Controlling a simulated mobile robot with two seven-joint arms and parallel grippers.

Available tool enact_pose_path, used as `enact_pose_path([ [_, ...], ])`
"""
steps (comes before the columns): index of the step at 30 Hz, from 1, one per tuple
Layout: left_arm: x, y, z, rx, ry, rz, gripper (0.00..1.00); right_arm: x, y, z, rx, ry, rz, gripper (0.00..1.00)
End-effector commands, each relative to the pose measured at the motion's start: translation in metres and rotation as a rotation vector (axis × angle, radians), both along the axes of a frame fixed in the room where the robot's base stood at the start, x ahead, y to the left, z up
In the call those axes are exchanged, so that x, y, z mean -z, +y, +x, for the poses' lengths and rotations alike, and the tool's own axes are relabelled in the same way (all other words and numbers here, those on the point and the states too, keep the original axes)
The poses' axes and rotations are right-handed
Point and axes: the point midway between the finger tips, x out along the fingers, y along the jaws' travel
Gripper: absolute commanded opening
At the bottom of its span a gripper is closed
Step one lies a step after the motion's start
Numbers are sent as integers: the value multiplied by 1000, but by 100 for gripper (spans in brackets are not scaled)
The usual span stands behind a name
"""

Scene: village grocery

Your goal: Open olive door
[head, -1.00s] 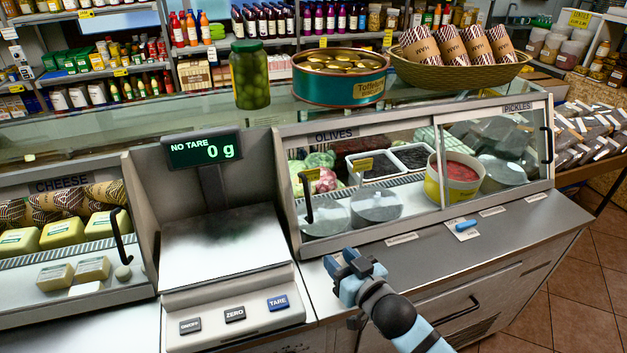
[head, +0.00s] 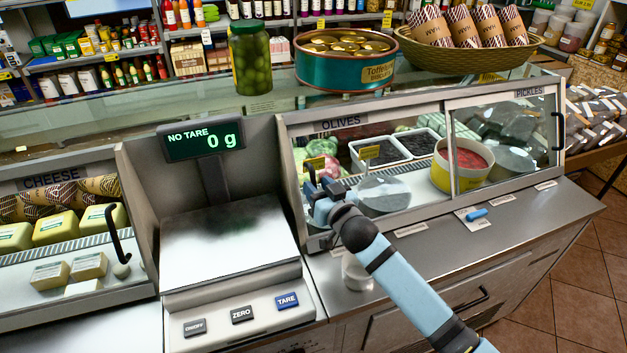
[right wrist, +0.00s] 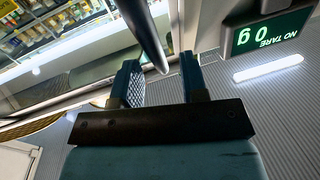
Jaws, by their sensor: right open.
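The olive door (head: 420,195) is the left glass pane of the display case, under the OLIVES label (head: 341,122). It looks closed. Its black upright handle (head: 309,174) is at the pane's left edge, partly hidden by my right gripper in the head view. My right gripper (head: 322,186) is open in front of the handle. In the right wrist view, the dark handle bar (right wrist: 146,35) extends toward the gap between the open fingers (right wrist: 160,78); I cannot tell whether they touch it. My left gripper is not in view.
The scale (head: 225,245) stands just left of the door, its display (head: 203,141) raised on a post. The pickles door (head: 510,140) adjoins on the right. A jar (head: 251,60), a tin (head: 345,65) and a basket (head: 470,56) stand on top.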

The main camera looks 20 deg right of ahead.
Motion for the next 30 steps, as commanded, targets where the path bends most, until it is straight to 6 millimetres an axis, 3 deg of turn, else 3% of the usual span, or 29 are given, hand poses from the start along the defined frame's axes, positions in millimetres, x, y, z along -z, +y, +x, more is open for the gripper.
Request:
enact_pose_path([
  [6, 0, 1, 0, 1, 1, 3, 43, 0, 4, 22, 1, 0, -1, 40],
  [16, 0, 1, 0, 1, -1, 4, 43, 0, 5, 25, 0, 0, -1, 40],
  [21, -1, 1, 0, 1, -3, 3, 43, 0, 5, 25, 0, 0, -1, 3],
  [22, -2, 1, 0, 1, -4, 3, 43, 0, 5, 25, 0, 0, 0, 0],
  [30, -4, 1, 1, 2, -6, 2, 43, 0, 2, 25, 1, 0, -1, 0],
])
